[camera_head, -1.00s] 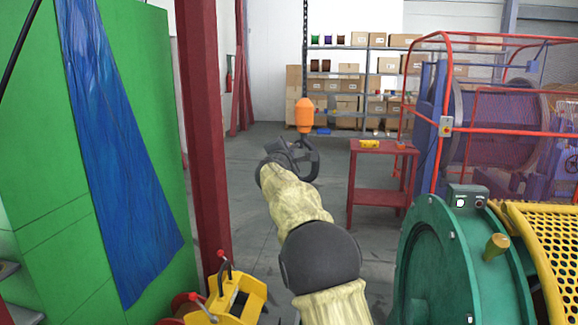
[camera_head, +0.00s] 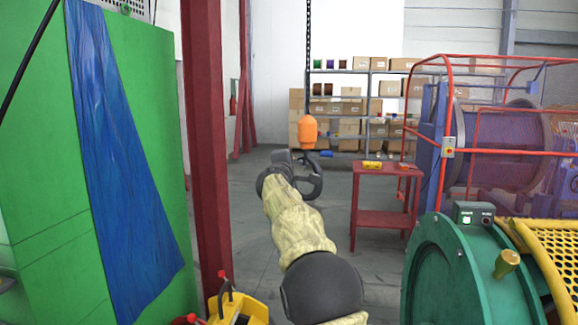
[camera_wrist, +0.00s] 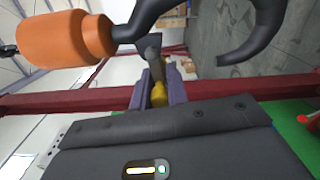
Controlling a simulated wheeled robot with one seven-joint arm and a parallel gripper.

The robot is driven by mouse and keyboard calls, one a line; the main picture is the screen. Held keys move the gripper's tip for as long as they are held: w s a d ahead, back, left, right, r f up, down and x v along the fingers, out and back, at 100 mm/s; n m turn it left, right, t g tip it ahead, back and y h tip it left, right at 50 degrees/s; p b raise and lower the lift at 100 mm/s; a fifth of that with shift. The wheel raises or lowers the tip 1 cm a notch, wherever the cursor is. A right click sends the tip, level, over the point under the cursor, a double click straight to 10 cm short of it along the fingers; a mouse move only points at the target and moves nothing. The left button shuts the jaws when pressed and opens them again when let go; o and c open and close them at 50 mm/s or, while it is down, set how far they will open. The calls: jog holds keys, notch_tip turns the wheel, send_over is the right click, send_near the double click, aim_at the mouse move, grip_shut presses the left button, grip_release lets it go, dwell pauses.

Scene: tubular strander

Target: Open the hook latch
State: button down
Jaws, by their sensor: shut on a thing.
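A black crane hook (camera_head: 317,178) hangs below an orange block (camera_head: 307,131) on a dark chain. In the wrist view the orange block (camera_wrist: 62,40) lies sideways at the upper left, and the black hook (camera_wrist: 262,28) curves across the top to its tip. The hook latch (camera_wrist: 149,46) is a dark flat piece beside the hook's shank, with a yellow part between my fingers. My gripper (camera_wrist: 161,84) is shut on this latch. In the head view my gripper (camera_head: 284,170) is at the hook, and the latch is too small to make out.
A red table (camera_head: 385,175) with a yellow object stands right of the hook. A red post (camera_head: 208,130) and a green cabinet (camera_head: 130,110) are on the left. A green machine (camera_head: 440,275) is at the lower right. Open floor lies behind the hook.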

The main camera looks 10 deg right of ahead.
jog(key=c, duration=1.4)
grip_release()
jog(key=shift+o, duration=0.2)
jog(key=shift+s, duration=0.1)
jog(key=b+v, duration=0.8)
jog(key=v, duration=0.9)
